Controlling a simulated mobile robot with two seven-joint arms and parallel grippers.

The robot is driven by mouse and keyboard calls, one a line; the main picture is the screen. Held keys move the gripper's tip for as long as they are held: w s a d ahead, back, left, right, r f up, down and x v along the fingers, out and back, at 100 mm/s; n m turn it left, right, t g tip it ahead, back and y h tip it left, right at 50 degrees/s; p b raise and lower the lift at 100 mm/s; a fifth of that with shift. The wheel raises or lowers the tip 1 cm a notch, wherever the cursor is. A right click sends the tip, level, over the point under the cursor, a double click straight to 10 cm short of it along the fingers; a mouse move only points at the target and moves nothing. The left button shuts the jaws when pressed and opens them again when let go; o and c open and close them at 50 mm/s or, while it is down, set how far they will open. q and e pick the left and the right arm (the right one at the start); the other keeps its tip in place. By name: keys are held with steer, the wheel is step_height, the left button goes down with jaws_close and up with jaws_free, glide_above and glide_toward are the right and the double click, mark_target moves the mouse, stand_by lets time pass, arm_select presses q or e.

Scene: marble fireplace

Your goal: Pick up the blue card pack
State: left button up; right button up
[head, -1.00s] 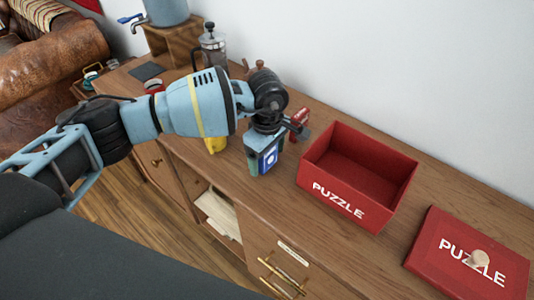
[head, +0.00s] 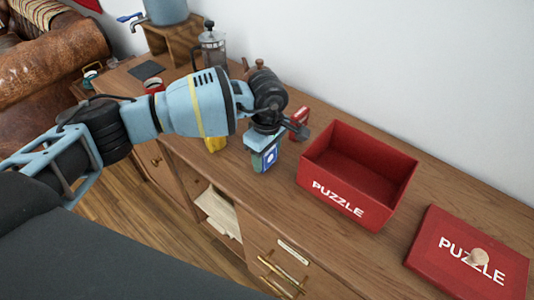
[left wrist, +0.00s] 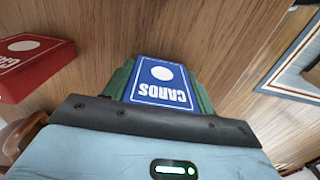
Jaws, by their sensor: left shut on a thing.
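The blue card pack (left wrist: 160,80) shows in the left wrist view, with white CARDS lettering and a white circle. It sits between the green fingers of my left gripper (left wrist: 162,90), which is shut on it. In the head view the left gripper (head: 264,157) points down over the front part of the wooden cabinet top, left of the open red box. The pack (head: 271,156) shows there as a small blue patch beside a green finger. I cannot tell whether its lower end touches the wood. My right gripper is not in view.
The open red PUZZLE box (head: 338,205) stands right of the gripper. Its lid (head: 450,245) lies farther right. A red card pack (left wrist: 30,58) stands close by. A yellow object (head: 215,144), a French press (head: 213,48) and a wooden grinder are to the left or behind.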

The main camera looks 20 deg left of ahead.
arm_select(q)
steer(key=shift+r, duration=0.65)
step_height(320, 180, up, 2)
steer(key=shift+s+r, duration=0.1)
steer(key=shift+s, duration=0.05)
steer(key=s+d+r, duration=0.1)
steer(key=s, duration=1.4)
steer(key=shift+s+r+b, duration=0.2)
steer(key=shift+s+b, duration=0.15)
